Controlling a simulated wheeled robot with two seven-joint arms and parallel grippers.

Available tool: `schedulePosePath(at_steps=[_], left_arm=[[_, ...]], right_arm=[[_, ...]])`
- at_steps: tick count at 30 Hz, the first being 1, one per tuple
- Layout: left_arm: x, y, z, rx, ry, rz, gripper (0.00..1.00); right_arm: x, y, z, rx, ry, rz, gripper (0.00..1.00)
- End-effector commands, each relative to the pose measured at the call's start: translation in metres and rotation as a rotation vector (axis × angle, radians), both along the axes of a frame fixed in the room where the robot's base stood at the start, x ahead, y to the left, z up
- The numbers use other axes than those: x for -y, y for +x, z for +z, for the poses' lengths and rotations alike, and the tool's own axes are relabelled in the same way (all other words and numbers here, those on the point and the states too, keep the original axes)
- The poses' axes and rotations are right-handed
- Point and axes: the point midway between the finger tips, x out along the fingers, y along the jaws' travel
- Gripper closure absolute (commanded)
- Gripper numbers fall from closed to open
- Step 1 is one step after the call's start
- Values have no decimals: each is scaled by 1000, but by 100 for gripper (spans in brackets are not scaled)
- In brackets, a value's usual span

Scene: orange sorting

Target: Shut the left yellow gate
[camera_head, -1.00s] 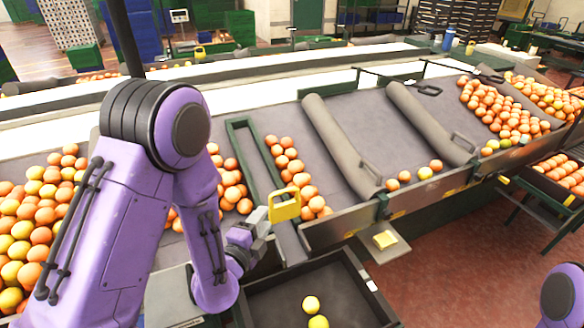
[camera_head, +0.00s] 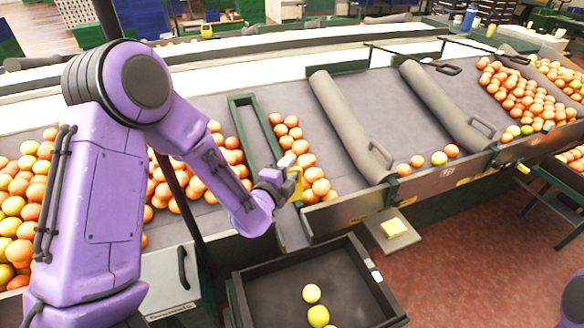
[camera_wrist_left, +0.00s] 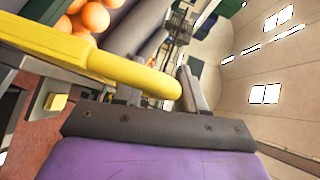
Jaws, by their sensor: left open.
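The left yellow gate (camera_head: 296,183) stands at the low front end of the narrow lane by the green-framed divider. My left gripper (camera_head: 280,180) is right at it and hides much of it in the head view. In the left wrist view, the yellow bar (camera_wrist_left: 110,65) of the gate crosses in from the left. Its rounded end reaches the space between the two open fingers of my gripper (camera_wrist_left: 163,90). I cannot tell whether the fingers touch it. My right gripper is out of view.
A dark crate (camera_head: 262,285) with a few yellowish fruits stands below the lane. A small shelf with a yellow block (camera_head: 394,228) juts out to its right. Oranges (camera_head: 312,172) lie in the lane beside the gate. A grey padded divider (camera_head: 345,125) runs to the right.

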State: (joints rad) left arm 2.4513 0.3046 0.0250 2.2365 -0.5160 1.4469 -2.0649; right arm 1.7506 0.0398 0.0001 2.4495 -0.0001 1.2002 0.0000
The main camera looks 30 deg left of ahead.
Motion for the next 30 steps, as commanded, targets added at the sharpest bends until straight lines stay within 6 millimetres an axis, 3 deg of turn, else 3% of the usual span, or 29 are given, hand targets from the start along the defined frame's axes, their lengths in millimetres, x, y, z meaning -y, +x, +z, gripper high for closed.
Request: schedulePosePath(at_steps=[9,11,13,19,27,30], left_arm=[[-2,5,-1,0,0,3,60],[-1,5,-1,0,0,2,76],[-1,5,-1,0,0,1,99],[0,5,-5,0,2,-1,100],[1,4,-65,-5,5,-4,100],[0,4,-79,-5,5,-3,100]], right_arm=[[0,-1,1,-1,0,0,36],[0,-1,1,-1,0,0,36],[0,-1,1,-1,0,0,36],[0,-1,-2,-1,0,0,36],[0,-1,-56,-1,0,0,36],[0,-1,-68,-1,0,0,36]])
